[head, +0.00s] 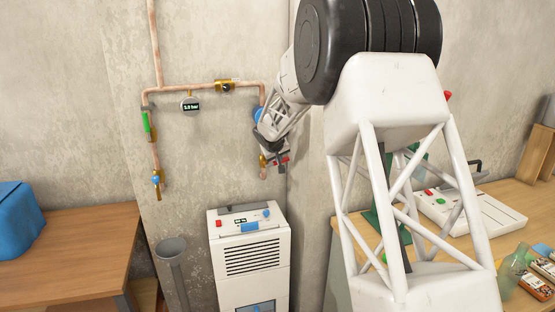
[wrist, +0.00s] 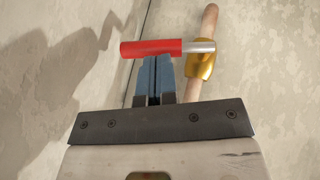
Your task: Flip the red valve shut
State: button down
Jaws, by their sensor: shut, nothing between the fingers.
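The red valve's lever (wrist: 150,48) has a red sleeve and a silver end that meets the brass valve body (wrist: 201,66) on a copper pipe. In the wrist view the lever lies crosswise to the pipe, pointing left. In the head view a bit of the red lever (head: 285,160) shows beside my gripper (head: 281,169), with brass fittings on the pipe to its left. My gripper (wrist: 153,62) is shut and empty. Its blue fingertips are right at the underside of the red sleeve in the wrist view; I cannot tell whether they touch it.
A white dehumidifier-like unit (head: 249,258) stands below. A desk (head: 70,245) is at left, a workbench (head: 500,215) at right. The wall corner is close to my gripper.

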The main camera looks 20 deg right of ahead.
jog(key=d+v, duration=0.1)
jog(key=v, duration=1.1)
jog(key=shift+r, duration=0.5)
jog(key=shift+s, duration=0.15)
jog(key=s+a+r+m+g+y, duration=0.1)
jog(key=s+a, duration=0.1)
jog(key=s, duration=1.3)
jog(key=s+a+r+g, duration=0.1)
jog(key=s+a+r, duration=0.15)
jog(key=s, duration=1.25)
jog(key=s+a+f, duration=0.1)
jog(key=s+f, duration=0.2)
jog(key=s, duration=0.6)
jog(key=s+a+f+g+y, duration=0.1)
jog(key=s+a+f, duration=0.1)
jog(key=s, duration=0.7)
jog(key=s+a+f+g+y, duration=0.1)
jog(key=s+f, duration=0.3)
jog(key=s, duration=0.5)
jog(key=shift+s+a, duration=0.15)
jog(key=shift+s, duration=0.25)
jog(key=shift+r, duration=0.1)
